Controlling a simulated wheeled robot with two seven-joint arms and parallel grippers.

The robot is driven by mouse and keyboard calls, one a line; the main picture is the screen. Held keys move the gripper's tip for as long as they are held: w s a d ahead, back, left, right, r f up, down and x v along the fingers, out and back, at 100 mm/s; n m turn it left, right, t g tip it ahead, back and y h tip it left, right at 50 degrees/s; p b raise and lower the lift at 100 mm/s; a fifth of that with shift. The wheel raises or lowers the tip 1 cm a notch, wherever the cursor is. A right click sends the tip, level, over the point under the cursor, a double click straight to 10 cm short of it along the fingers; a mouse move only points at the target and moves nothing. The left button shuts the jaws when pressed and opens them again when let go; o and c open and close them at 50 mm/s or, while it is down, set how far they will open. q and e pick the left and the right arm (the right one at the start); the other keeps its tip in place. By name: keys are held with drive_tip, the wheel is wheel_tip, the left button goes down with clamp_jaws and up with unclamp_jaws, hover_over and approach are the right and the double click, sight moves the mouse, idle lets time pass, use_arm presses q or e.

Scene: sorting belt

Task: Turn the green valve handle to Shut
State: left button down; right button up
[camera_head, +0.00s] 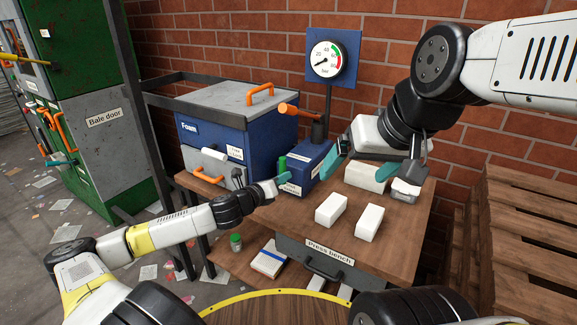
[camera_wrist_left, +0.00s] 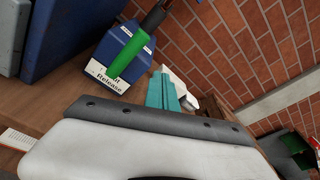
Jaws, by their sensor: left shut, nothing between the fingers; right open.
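The green valve handle (camera_head: 282,164) is on the front of a small blue box (camera_head: 312,160) on the bench. In the left wrist view the green handle (camera_wrist_left: 130,55) slants across the box, its lower end over a white label partly reading "Release". My left gripper (camera_head: 285,178) is shut and empty, its teal tip close to the handle's lower end in the head view. In the left wrist view the shut teal fingers (camera_wrist_left: 162,91) are to the right of the handle; contact cannot be told. My right gripper (camera_head: 370,165) is open above the bench's white blocks.
White blocks (camera_head: 331,208) lie on the wooden bench (camera_head: 408,240). A large blue "Foam" bin (camera_head: 205,140) stands left of the small box. An orange lever (camera_head: 288,108) and a pressure gauge (camera_head: 326,59) rise behind. Pallets (camera_head: 520,230) are at right.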

use_arm(q)
drive_tip(key=shift+v, duration=1.65)
drive_tip(key=shift+f, duration=0.2)
drive_tip(key=s+d+f+m+g+h, duration=0.1)
drive_tip(key=s+d+f+m+g, duration=0.3)
drive_tip(key=s+d+m+g, duration=0.5)
drive_tip(key=s+a+f+m+g+y, duration=0.1)
drive_tip(key=s+a+f+m+y, duration=0.15)
drive_tip(key=s+a+m, duration=0.6)
drive_tip(key=a+r+m+y, duration=0.6)
drive_tip(key=a+r+m, duration=0.3)
drive_tip(key=r+m, duration=0.35)
drive_tip(key=s+a+r+m+t, duration=0.1)
drive_tip(key=s+a+r+m, duration=0.1)
drive_tip(key=s+r, duration=0.4)
drive_tip(key=s+a+r+m+t, duration=0.2)
drive_tip(key=s+r, duration=0.4)
drive_tip(key=r, duration=0.5)
drive_tip(key=shift+a+r+m+y, duration=0.3)
drive_tip(key=shift+a+m, duration=0.2)
drive_tip(key=shift+a, duration=0.35)
